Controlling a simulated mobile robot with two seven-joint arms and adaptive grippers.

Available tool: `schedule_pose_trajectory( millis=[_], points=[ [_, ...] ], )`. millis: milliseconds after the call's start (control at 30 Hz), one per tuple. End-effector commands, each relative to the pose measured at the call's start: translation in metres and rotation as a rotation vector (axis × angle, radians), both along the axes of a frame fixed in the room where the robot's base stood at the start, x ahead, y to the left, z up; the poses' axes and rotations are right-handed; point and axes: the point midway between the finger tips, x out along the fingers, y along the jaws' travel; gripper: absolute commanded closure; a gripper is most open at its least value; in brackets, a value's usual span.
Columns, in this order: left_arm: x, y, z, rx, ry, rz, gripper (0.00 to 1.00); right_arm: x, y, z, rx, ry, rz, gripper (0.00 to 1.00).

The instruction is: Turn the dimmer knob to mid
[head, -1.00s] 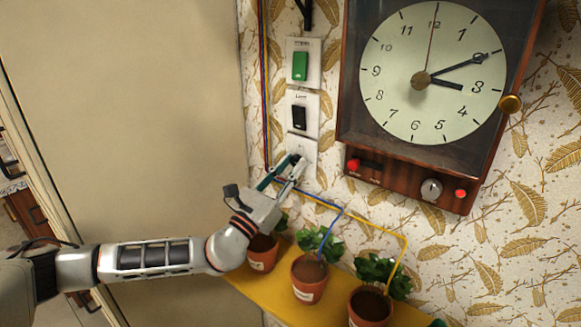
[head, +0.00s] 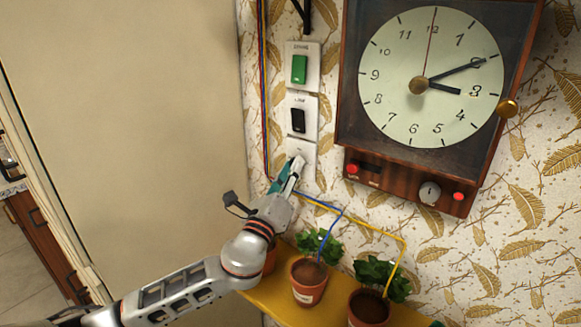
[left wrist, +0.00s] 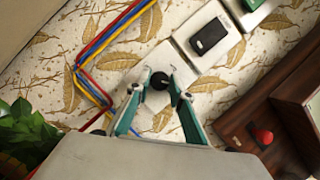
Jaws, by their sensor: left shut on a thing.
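The dimmer knob (left wrist: 160,81) is a small round black knob with a light mark, on a white wall plate (left wrist: 150,118). In the left wrist view it sits between the two fingertips of my left gripper (left wrist: 159,85), which is shut on it. In the head view my left gripper (head: 288,176) reaches up to the lowest white plate (head: 304,153), below the black switch, and hides the knob there. My right gripper is in neither view.
A black switch (head: 298,120) and a green switch (head: 299,69) are above on the wall. A wooden clock (head: 430,80) with a small knob (head: 430,193) hangs to the right. Potted plants (head: 308,280) stand on a yellow shelf (head: 256,300) below. Coloured wires (left wrist: 95,60) run beside the plate.

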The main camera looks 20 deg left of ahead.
Motion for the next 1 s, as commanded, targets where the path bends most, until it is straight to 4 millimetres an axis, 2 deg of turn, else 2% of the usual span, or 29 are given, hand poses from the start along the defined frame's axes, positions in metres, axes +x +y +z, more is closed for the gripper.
schedule_pose_trajectory(
  millis=[267, 533, 1000],
  points=[
    [-0.001, -0.001, 0.003, -0.253, 0.093, 0.002, 1.00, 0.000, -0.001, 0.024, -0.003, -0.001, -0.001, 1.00],
    [-0.001, -0.002, 0.004, -0.490, 0.177, 0.002, 1.00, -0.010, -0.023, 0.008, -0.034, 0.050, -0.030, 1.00],
    [-0.001, -0.002, 0.005, -0.787, 0.284, 0.001, 1.00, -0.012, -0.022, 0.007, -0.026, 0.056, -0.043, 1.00]
  ],
)
